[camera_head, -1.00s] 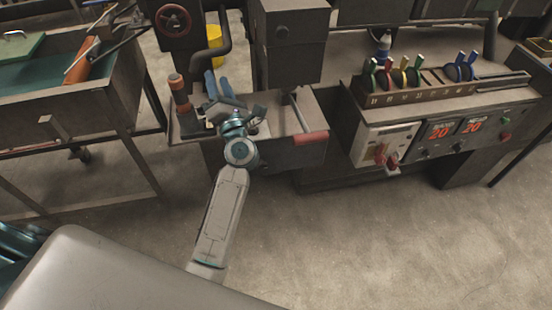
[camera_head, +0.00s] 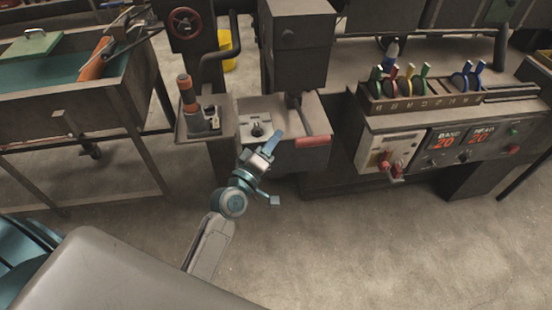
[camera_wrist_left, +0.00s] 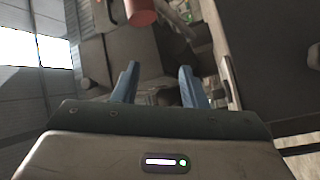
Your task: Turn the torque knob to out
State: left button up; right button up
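A small dark knob (camera_head: 257,130) stands on the light top plate of the machine's front box; I take it for the torque knob, but no label is readable. My left gripper (camera_head: 275,140) is just right of and nearer than the knob, apart from it in the picture. Its blue fingers overlap in the head view. In the left wrist view the gripper (camera_wrist_left: 158,85) shows both fingers spread with nothing held between them. I cannot make out the knob in that view. My right gripper is not in view.
A red-ended handle (camera_head: 313,141) is beside the gripper. An orange-and-grey upright grip (camera_head: 187,95) stands on the left shelf. A control panel (camera_head: 445,142) with red displays and a switch box (camera_head: 385,150) are at right. The floor in front is clear.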

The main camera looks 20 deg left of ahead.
pick_arm(q)
jog(key=f, duration=0.1)
jog(key=s+d+f+m+g, duration=0.1)
jog(key=f+m+g+h, duration=0.1)
jog(key=shift+s+d+f, duration=0.25)
jog(key=shift+s, duration=0.15)
